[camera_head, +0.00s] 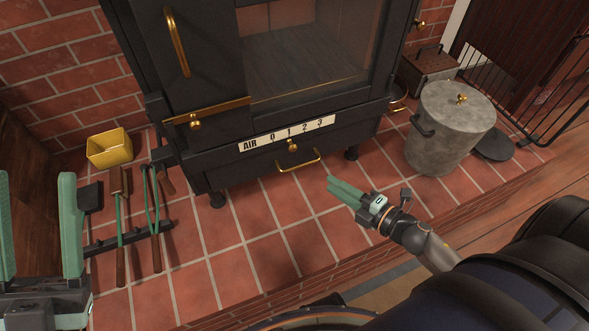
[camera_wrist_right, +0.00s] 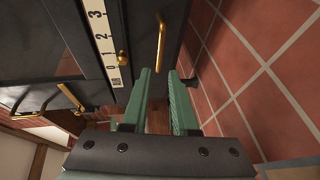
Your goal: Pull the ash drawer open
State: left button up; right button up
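The ash drawer (camera_head: 338,147) is the dark front panel low on the black stove, below the white AIR scale. It looks flush with the stove. Its brass handle (camera_head: 298,164) is a horizontal bar, and it also shows in the wrist view (camera_wrist_right: 161,43). My right gripper (camera_head: 331,184) is in front of the handle, a little right of and below it in the head view, apart from it. Its green fingers are parted and empty, pointing toward the handle in the wrist view (camera_wrist_right: 160,73). My left gripper (camera_head: 38,215) is open and empty at the lower left.
A brass air knob (camera_head: 292,146) sits just above the handle. A lidded grey bucket (camera_head: 440,130) stands right of the stove. Fire tools (camera_head: 122,225) lie on the tiles at left, near a yellow box (camera_head: 110,148). The tiles (camera_head: 260,240) before the drawer are clear.

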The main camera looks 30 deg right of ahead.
aim_at(302, 166)
jog(key=b+x, duration=0.2)
jog(key=x, duration=0.9)
jog(key=shift+w, duration=0.4)
jog(key=shift+c, duration=0.3)
jog(key=shift+a, duration=0.1)
grip_shut()
dwell(0.4)
